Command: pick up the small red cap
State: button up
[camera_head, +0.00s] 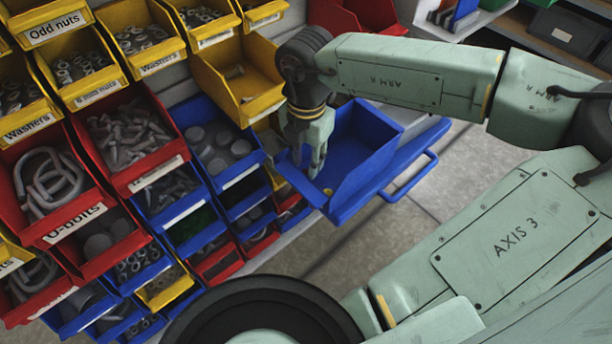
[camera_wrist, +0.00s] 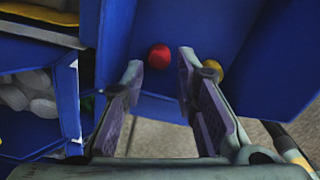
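The small red cap (camera_wrist: 159,56) lies in a blue bin (camera_wrist: 114,40) in the wrist view, beyond and between my fingertips. A yellow cap (camera_wrist: 212,69) lies to its right, partly behind the right finger. My gripper (camera_wrist: 160,64) is open, with clear space between its two fingers and nothing held. In the head view my gripper (camera_head: 316,168) points down into the pulled-out blue bin (camera_head: 352,208). A small yellow spot, likely the yellow cap (camera_head: 327,191), shows by the fingers. The red cap cannot be seen in the head view.
A rack of red, yellow and blue bins with metal parts fills the left, including a blue bin of grey discs (camera_head: 215,150). An open yellow bin (camera_head: 245,90) sits close behind my wrist. A blue handle (camera_head: 412,175) is right of the bin. Floor (camera_head: 375,245) lies below.

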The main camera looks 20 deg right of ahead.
aim_at(306, 172)
notch_tip(306, 172, down, 4)
jog(key=shift+r+b, duration=0.1)
jog(key=shift+b, duration=0.5)
jog(key=shift+r, duration=0.1)
jog(key=shift+c, duration=0.3)
jog(key=shift+c, duration=1.3)
jog(key=shift+w+r, duration=0.1)
